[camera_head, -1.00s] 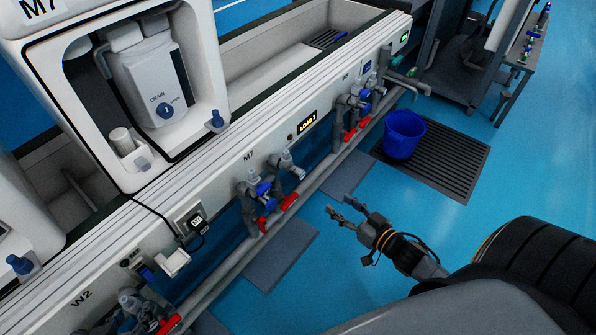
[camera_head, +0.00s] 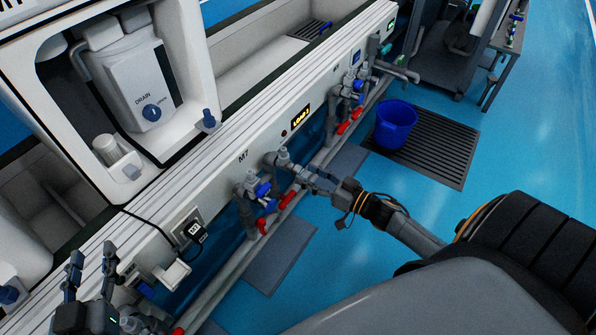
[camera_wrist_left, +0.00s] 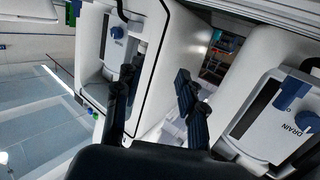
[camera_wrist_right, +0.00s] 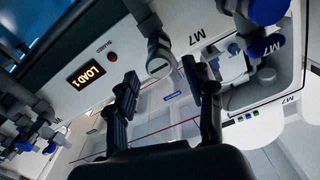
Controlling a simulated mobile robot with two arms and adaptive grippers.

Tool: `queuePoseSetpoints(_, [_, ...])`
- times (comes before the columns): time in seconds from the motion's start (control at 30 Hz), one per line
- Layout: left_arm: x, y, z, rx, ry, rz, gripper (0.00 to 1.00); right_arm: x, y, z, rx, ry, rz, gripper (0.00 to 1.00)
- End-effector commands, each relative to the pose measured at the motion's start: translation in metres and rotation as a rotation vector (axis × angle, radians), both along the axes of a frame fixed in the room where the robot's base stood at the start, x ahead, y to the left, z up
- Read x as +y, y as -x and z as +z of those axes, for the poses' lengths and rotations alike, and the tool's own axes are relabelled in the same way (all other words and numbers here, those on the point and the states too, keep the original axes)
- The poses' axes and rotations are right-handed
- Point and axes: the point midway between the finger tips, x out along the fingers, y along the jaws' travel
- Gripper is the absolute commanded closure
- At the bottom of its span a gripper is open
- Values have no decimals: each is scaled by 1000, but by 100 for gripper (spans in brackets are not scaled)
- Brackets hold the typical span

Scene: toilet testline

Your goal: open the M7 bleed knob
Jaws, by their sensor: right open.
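The M7 label (camera_head: 243,156) is on the white panel, above grey fittings with blue handles (camera_head: 263,190) and red levers (camera_head: 288,199). A small blue knob (camera_head: 208,119) is on the M7 housing, and a blue knob (camera_head: 152,113) is on the DRAIN unit. I cannot tell which is the bleed knob. My right gripper (camera_head: 304,180) is open beside the right grey M7 fitting (camera_head: 283,158). In the right wrist view my right gripper (camera_wrist_right: 162,82) has a grey fitting (camera_wrist_right: 160,57) near its fingertips. My left gripper (camera_head: 92,257) is open and empty, lower left.
A LOAD 1 display (camera_head: 300,114) sits right of M7. A long grey pipe (camera_head: 232,262) runs along the front. More valves (camera_head: 352,90) stand beyond. A blue bucket (camera_head: 396,124) stands on a floor grate (camera_head: 440,150). A black-corded socket (camera_head: 193,231) is on the panel.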

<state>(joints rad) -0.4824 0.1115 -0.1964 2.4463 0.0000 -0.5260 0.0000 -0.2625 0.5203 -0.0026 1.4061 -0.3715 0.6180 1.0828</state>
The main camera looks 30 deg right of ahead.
Motion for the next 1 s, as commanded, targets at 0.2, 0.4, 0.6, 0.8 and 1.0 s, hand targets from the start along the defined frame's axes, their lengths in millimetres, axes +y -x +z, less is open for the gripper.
queuePoseSetpoints(0.2, [-6, -5, 29, -166, 42, -11, 60, 11, -28, -1, -2, 1, 0, 47])
queuePoseSetpoints(0.4, [-8, -5, 42, -228, 58, -15, 60, 15, -37, -1, 1, 0, -1, 47])
queuePoseSetpoints(0.6, [-8, -5, 44, -234, 60, -15, 60, 16, -38, 0, 1, 0, 0, 47])
queuePoseSetpoints(0.8, [-8, -5, 44, -233, 60, -15, 60, 16, -38, 0, 1, 0, 0, 74])
queuePoseSetpoints(1.0, [-8, -5, 44, -233, 60, -15, 60, 16, -38, 0, 1, 0, 0, 100])
